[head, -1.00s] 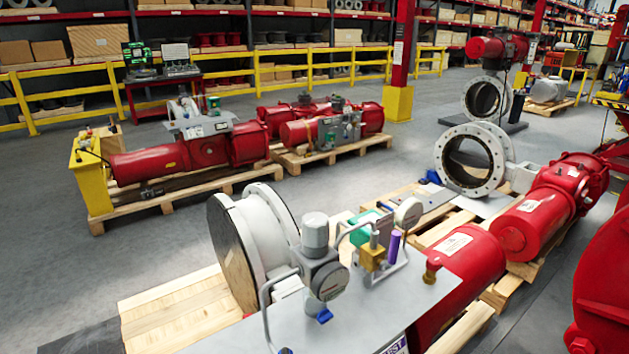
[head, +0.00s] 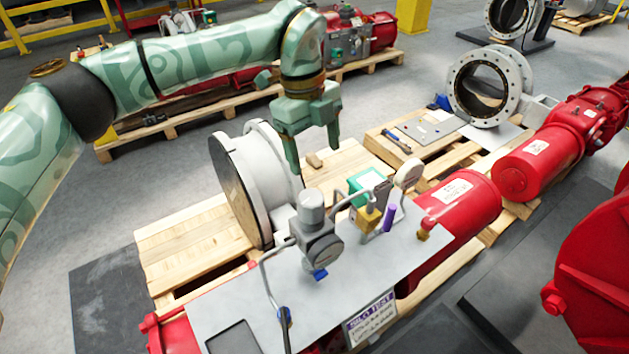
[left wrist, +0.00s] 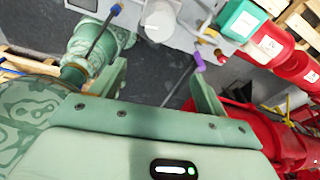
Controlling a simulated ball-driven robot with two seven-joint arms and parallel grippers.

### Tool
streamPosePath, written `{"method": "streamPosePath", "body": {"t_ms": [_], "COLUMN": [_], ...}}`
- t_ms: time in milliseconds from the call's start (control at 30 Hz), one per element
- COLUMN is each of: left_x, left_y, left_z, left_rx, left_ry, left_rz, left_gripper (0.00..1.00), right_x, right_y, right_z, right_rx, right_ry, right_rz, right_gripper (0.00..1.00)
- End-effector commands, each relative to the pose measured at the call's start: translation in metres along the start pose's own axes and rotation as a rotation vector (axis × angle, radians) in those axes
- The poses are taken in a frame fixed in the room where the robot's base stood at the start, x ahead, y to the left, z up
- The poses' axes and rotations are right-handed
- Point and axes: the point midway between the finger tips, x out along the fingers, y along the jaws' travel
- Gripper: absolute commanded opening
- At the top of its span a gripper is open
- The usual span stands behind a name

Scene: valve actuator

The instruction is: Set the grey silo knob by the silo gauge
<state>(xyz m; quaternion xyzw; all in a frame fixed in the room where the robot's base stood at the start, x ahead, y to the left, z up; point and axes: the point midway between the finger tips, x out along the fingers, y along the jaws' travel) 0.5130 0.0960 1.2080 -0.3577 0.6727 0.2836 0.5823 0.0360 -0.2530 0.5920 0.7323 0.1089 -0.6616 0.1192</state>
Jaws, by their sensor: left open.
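The grey silo knob (head: 311,206) is the upright cylinder on top of a grey regulator on the panel, in the head view. A round gauge (head: 331,248) is on the regulator's front; its reading is too small to tell. A second, pale round gauge (head: 408,174) stands on piping to the right; I cannot tell which is the silo gauge. My left gripper (head: 312,152) points down, open and empty, above and behind the knob, apart from it. In the left wrist view my left gripper (left wrist: 160,88) has nothing between its fingers. My right gripper is not in view.
The grey panel (head: 240,307) also carries bent tubes, a green box (head: 366,183), a brass block and a purple handle (head: 390,217). A white flanged valve (head: 262,180) stands behind, on a wooden pallet (head: 185,240). Red cylinders (head: 465,203) lie to the right.

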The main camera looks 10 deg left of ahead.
Motion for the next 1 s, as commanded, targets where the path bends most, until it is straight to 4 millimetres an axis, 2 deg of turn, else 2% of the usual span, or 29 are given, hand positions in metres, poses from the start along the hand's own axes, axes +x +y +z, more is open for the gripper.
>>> {"method": "streamPosePath", "body": {"t_ms": [33,100,233,367,700,900,1000], "left_x": [-0.011,-0.018,-0.012,0.013,0.097,0.128,0.135], "left_y": [0.001,0.004,0.006,0.007,0.010,0.011,0.011], "left_z": [-0.001,0.000,0.002,0.006,0.020,0.025,0.026], "left_rx": [-0.015,-0.038,-0.055,-0.053,-0.054,-0.053,-0.053], "left_ry": [-0.070,-0.132,-0.167,-0.164,-0.161,-0.162,-0.162], "left_rz": [0.015,0.030,0.038,0.040,0.038,0.036,0.035], "left_gripper": [0.75,0.75,0.75,0.75,0.75,0.75,0.75], "right_x": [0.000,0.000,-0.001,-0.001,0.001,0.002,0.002], "right_y": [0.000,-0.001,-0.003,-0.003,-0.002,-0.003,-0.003], "right_z": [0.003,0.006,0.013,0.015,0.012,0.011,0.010], "right_rx": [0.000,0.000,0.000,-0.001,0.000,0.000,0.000], "right_ry": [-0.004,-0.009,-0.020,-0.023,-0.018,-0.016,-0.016], "right_rz": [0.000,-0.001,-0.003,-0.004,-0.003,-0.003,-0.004], "right_gripper": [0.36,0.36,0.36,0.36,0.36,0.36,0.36]}}
